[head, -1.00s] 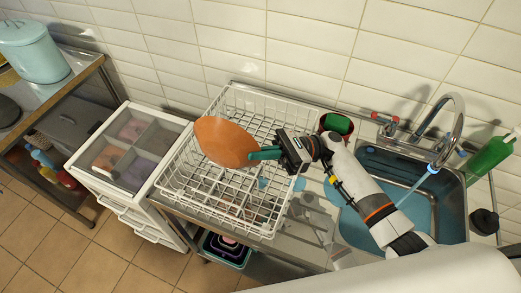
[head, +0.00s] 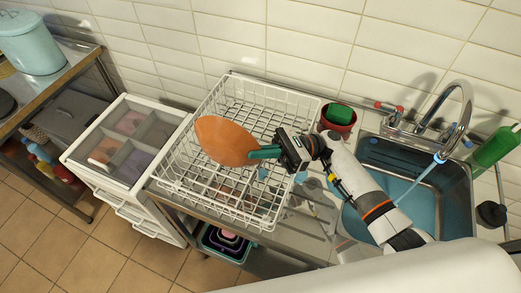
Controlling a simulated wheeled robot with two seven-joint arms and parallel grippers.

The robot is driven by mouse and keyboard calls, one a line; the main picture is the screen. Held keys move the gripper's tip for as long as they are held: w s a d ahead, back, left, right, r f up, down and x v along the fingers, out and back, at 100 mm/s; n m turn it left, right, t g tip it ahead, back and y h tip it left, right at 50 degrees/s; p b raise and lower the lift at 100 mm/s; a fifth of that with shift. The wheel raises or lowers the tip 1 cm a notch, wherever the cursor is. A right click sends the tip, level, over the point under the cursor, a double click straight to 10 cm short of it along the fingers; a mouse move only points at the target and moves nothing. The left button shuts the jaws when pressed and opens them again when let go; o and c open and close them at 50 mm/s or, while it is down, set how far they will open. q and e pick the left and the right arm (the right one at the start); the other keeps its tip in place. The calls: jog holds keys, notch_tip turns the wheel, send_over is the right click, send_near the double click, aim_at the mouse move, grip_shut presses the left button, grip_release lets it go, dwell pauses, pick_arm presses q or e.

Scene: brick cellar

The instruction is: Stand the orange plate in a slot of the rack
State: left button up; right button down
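The orange plate (head: 224,141) is above the left middle of the white wire rack (head: 188,189), tilted, with its face toward me. My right gripper (head: 264,152) reaches in from the right and its teal fingers are shut on the plate's right edge. The rack stands on the metal counter left of the sink. The plate hides the slots behind it, and I cannot tell whether its lower edge touches the wires. My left gripper is not in view.
A red bowl with a green sponge (head: 339,116) stands at the rack's right back corner. The sink (head: 420,190) has its tap running, and a green bottle (head: 494,148) stands right of it. A white drawer unit (head: 130,145) stands left of the rack. The tiled wall is behind.

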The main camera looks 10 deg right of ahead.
jog(key=shift+f, duration=0.25)
jog(key=c, duration=1.6)
grip_release()
notch_tip(320, 180, up, 10)
jog(key=shift+r+b, duration=0.1)
jog(key=shift+b, duration=0.75)
jog(key=shift+r, duration=0.1)
notch_tip(320, 180, up, 8)
jog(key=p, duration=0.7)
jog(key=shift+f, duration=0.2)
